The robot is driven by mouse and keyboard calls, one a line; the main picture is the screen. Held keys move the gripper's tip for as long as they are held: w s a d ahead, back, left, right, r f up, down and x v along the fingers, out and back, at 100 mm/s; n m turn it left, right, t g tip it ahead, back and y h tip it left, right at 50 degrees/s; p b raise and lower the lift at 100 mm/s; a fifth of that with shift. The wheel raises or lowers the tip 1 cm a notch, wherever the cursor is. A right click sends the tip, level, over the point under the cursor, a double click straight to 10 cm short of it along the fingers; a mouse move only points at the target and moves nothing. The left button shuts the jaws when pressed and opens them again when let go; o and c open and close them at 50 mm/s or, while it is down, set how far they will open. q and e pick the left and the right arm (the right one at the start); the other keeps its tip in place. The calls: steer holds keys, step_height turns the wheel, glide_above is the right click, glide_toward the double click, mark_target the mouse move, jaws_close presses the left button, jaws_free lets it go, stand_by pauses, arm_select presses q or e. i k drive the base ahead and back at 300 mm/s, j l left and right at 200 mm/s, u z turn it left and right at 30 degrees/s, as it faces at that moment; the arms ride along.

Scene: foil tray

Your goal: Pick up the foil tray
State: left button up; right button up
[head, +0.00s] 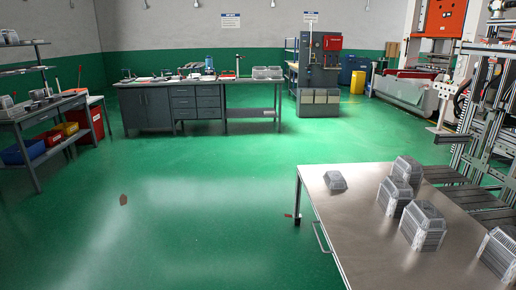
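A small silver foil tray (335,181) lies apart from the others near the far left corner of the metal table (350,225), and looks upside down. Taller ribbed stacks of what look like similar foil trays stand to its right: one at the back (407,171), one just in front of it (394,197), one nearer (423,228), and one partly cut off by the right edge (499,253). Neither of my grippers shows in the head view.
Green floor (200,215) is open left of the table. A handle (321,238) sticks out from the table's left side. A metal frame (485,120) stands behind it at right. A workbench (200,100) is at the back; shelves (45,130) with bins stand far left.

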mark_target(334, 180)
steer(key=i+j, duration=0.25)
steer(key=i, duration=0.2)
steer(key=i+j+z, duration=0.1)
steer(key=i+j, duration=0.15)
steer(key=i, duration=0.2)
steer(key=i+j, duration=0.3)
steer(key=i+l+z, duration=0.05)
steer(key=i, duration=0.05)
